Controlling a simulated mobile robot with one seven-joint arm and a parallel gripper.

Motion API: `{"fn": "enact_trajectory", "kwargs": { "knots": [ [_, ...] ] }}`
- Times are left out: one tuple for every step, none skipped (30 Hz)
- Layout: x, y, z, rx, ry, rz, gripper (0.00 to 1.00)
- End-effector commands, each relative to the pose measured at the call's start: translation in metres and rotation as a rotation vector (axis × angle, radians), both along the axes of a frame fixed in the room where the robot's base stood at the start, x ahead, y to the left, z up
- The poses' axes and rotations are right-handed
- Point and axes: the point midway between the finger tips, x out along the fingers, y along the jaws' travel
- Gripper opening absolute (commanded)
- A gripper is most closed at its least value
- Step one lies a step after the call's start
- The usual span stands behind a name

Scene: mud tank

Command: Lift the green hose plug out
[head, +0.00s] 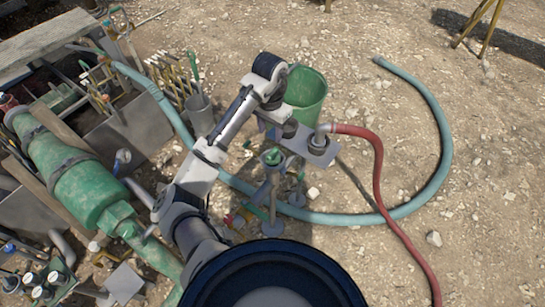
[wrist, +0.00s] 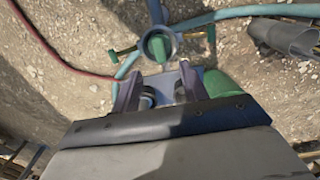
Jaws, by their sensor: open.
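The green hose plug (head: 272,157) sits in a round socket on top of a stand in the head view. In the wrist view the plug (wrist: 164,46) shows green inside a dark ring, beyond my fingertips. My gripper (wrist: 160,90) is open, with its two purple-grey fingers apart and nothing seen clasped between them. The plug lies ahead of the fingers and apart from them in the picture. In the head view the wrist and the bracket hide most of the fingers.
A grey plate (head: 317,147) with the red hose (head: 378,170) fitting is close by the plug. A green bucket (head: 307,92) stands behind it. A blue-green hose (head: 440,125) curves over the gravel. Tanks, a green pump (head: 72,170) and a tool holder (head: 199,115) crowd the left.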

Motion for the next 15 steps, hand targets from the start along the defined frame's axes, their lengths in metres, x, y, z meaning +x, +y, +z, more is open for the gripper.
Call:
{"fn": "enact_trajectory", "kwargs": {
  "knots": [
    [-0.001,-0.002,-0.014,-0.005,0.004,0.002,0.44],
    [-0.001,-0.002,-0.02,-0.006,0.003,0.001,0.44],
    [-0.001,-0.002,-0.029,-0.008,0.003,0.001,0.44],
    [0.0,-0.002,-0.034,-0.006,0.002,0.001,0.44],
    [-0.001,-0.003,-0.04,-0.007,0.003,0.0,0.44],
    [-0.001,-0.002,-0.046,-0.005,0.001,0.002,0.44],
    [0.0,-0.002,-0.052,-0.007,0.0,0.001,0.44],
    [0.0,-0.002,-0.056,-0.006,0.0,0.001,0.44],
    [0.0,-0.002,-0.06,-0.006,-0.001,0.001,0.44],
    [0.0,-0.002,-0.063,-0.005,-0.002,0.001,0.44],
    [0.0,-0.002,-0.065,-0.005,-0.002,0.0,0.44],
    [0.001,-0.002,-0.066,-0.005,-0.003,0.001,0.44],
    [0.001,-0.001,-0.067,-0.004,-0.003,0.001,0.44],
    [0.001,-0.002,-0.069,-0.003,-0.004,0.001,0.44],
    [0.001,-0.002,-0.072,-0.004,-0.003,0.001,0.44]
  ]
}}
